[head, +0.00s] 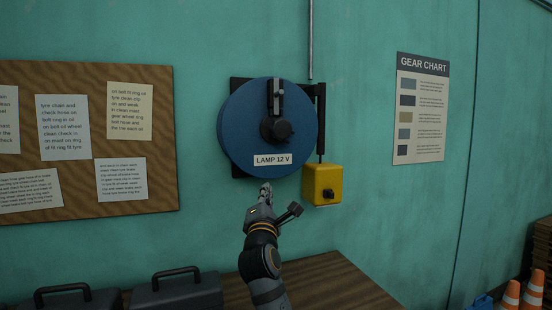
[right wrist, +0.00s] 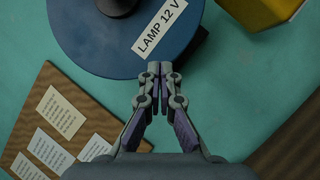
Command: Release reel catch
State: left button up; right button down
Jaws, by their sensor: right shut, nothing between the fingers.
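The blue lamp reel (head: 240,135), labelled LAMP 12 V, is mounted on the teal wall. A dark lever-like part (head: 276,98) and a round black hub (head: 277,131) sit on its face; I cannot tell which part is the catch. My right gripper (head: 265,187) is shut and empty, just below the reel's lower rim. In the right wrist view the shut fingertips (right wrist: 160,68) overlap the lower rim of the reel (right wrist: 95,45) near its label; I cannot tell whether they touch. My left gripper is not in view.
A yellow box (head: 322,184) with a black knob hangs right of the reel, below a dark vertical bar (head: 321,125). A noticeboard (head: 160,190) is at left and a gear chart (head: 421,110) at right.

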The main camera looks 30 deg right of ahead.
notch_tip(320, 180, up, 14)
jog(key=s+n+t+h, duration=0.2)
jog(key=n+h, duration=0.1)
jog(key=shift+a+n, duration=0.4)
jog(key=shift+a, duration=0.05)
jog(key=p, duration=0.4)
send_near(277, 96)
jog(key=w, duration=0.2)
jog(key=w+d, duration=0.1)
jog(key=w, duration=0.1)
jog(key=shift+d+r, duration=0.15)
jog(key=shift+r, duration=0.05)
jog(key=shift+s+d+r+p, duration=0.1)
jog(key=shift+d+r+p, duration=0.1)
jog(key=shift+r+p, duration=0.3)
jog(key=shift+s+d+r+p, duration=0.1)
jog(key=shift+d+r+p, duration=0.15)
jog(key=shift+r+p, duration=0.25)
jog(key=shift+s+d+r, duration=0.15)
jog(key=shift+d+r, duration=0.15)
jog(key=shift+r, duration=0.25)
jog(key=shift+f, duration=0.1)
